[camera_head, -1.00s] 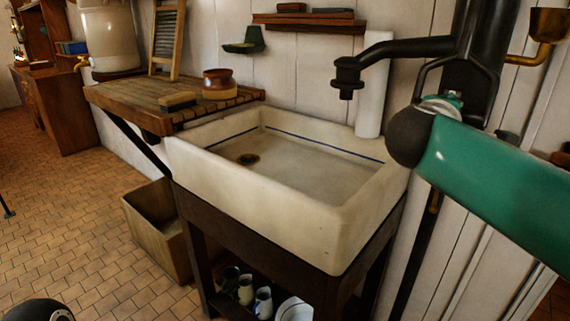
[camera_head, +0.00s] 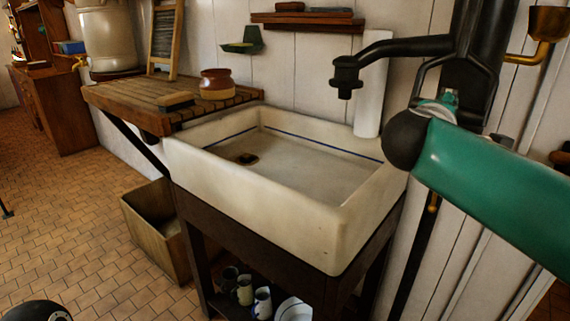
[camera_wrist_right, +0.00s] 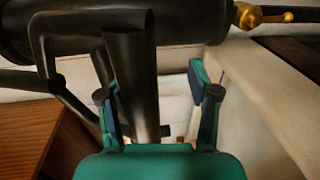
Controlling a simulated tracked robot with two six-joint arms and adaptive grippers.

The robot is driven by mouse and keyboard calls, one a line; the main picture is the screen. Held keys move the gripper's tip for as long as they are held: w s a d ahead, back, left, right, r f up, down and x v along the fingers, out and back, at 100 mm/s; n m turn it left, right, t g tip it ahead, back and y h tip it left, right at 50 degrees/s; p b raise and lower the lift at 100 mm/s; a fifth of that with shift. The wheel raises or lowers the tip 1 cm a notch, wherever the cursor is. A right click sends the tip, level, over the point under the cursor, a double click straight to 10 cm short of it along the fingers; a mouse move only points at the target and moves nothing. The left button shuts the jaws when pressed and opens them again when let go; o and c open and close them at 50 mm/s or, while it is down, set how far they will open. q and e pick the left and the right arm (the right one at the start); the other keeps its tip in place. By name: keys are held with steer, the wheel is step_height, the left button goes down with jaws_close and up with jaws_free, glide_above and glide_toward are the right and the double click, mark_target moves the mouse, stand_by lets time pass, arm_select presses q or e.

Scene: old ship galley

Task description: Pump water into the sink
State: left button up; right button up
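The black pump stands at the right of the head view, its spout (camera_head: 347,75) hanging over the pale stone sink (camera_head: 262,198). The sink has a blue line inside and a dark drain; no water stream shows from the spout. My green right arm comes in from the right in front of the pump column, and its gripper is mostly hidden there. In the right wrist view my right gripper (camera_wrist_right: 155,85) has its fingers apart. A dark bar of the pump (camera_wrist_right: 132,70) runs between them, nearer the left finger; contact cannot be told. My left gripper is out of view.
A slatted wooden board (camera_head: 125,97) left of the sink carries a brush (camera_head: 176,101) and a brown pot (camera_head: 216,84). A wooden bin (camera_head: 155,228) stands on the floor below. Jugs (camera_head: 262,302) sit under the sink. A brass fitting (camera_wrist_right: 262,15) shows in the wrist view.

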steer(key=shift+s+r, duration=0.15)
steer(key=shift+r, duration=0.05)
steer(key=shift+a, duration=0.1)
steer(key=b+v, duration=0.2)
steer(key=v, duration=0.8)
steer(key=shift+r, duration=0.15)
stand_by(0.3)
